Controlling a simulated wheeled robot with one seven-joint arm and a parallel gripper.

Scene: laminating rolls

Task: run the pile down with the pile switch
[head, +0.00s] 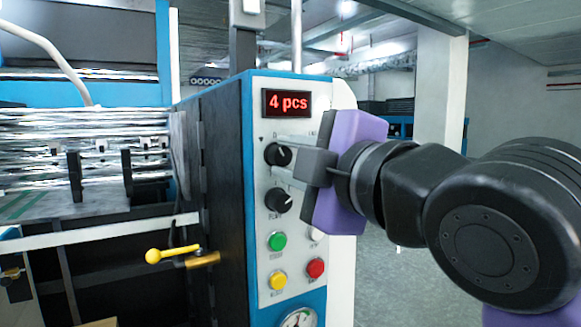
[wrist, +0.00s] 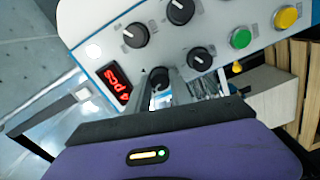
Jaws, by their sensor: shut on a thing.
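The control panel (head: 262,225) faces me on the front of the blue and black machine. My gripper (head: 283,157) is at its upper black rotary knob (head: 277,154), with one finger above and one below, closed on it. In the wrist view my gripper (wrist: 166,84) has the dark knob (wrist: 159,76) between its fingertips. Another black knob (head: 278,200) sits below it in the head view. The small labels are too blurred to tell which knob is the pile switch. My gripper hides part of the panel's right side.
A red display (head: 287,103) reads "4 pcs". Green (head: 277,241), red (head: 315,267) and yellow (head: 278,280) buttons sit below the knobs, with a gauge (head: 298,319) underneath. A yellow-handled lever (head: 172,254) sticks out left of the panel. Open floor lies to the right.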

